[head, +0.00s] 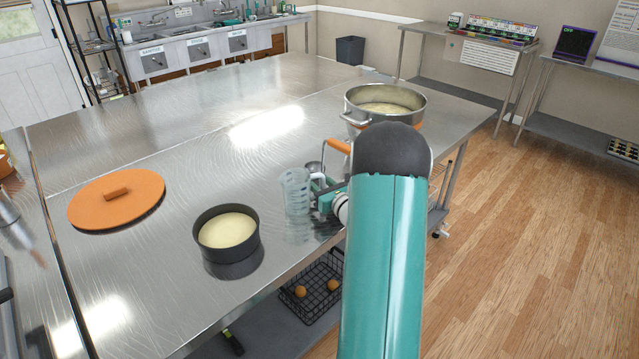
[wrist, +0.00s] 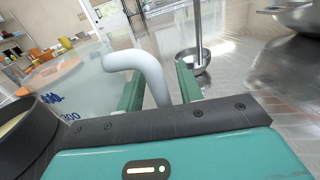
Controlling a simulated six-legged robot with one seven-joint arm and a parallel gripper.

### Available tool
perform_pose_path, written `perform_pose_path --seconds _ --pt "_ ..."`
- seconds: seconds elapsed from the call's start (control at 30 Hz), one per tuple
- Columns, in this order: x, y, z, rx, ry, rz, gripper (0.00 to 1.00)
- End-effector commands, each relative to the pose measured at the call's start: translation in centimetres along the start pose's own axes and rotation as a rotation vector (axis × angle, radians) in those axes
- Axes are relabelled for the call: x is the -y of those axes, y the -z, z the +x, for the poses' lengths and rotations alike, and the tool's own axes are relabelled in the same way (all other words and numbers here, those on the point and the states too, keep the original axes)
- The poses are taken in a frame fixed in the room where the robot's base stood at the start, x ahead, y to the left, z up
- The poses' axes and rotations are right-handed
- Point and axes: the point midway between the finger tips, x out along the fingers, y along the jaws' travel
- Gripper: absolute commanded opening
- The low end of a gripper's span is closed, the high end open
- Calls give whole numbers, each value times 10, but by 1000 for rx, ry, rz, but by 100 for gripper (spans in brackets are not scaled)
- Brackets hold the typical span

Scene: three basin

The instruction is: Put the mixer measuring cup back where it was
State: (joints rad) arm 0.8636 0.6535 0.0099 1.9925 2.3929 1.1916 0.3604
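The clear measuring cup (head: 296,192) is upright at the front edge of the steel table, just left of my gripper (head: 322,196). In the wrist view its blurred clear body (wrist: 75,90) fills the left side, with blue markings. Its pale handle (wrist: 150,72) curves down between the two green fingers of my gripper (wrist: 162,88). The fingers are apart, one on each side of the handle, and a gap shows on the right side. The lower part of the handle is hidden behind the gripper body.
A dark pan (head: 227,238) with pale batter stands left of the cup. An orange lid (head: 117,198) lies farther left. A steel ladle (wrist: 192,60) is close behind my gripper. A large pot (head: 398,103) stands to the right. The table's middle (head: 200,160) is clear.

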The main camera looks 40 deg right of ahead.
Motion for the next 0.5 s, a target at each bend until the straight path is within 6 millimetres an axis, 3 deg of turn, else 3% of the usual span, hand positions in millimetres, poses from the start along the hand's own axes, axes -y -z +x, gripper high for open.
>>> perform_pose_path --seconds 0.17,0.27,0.5 --pt "0 -4 -1 1 0 -1 36" --pt "1 -3 -12 0 1 0 36" --pt "1 -3 -62 -1 4 1 36"
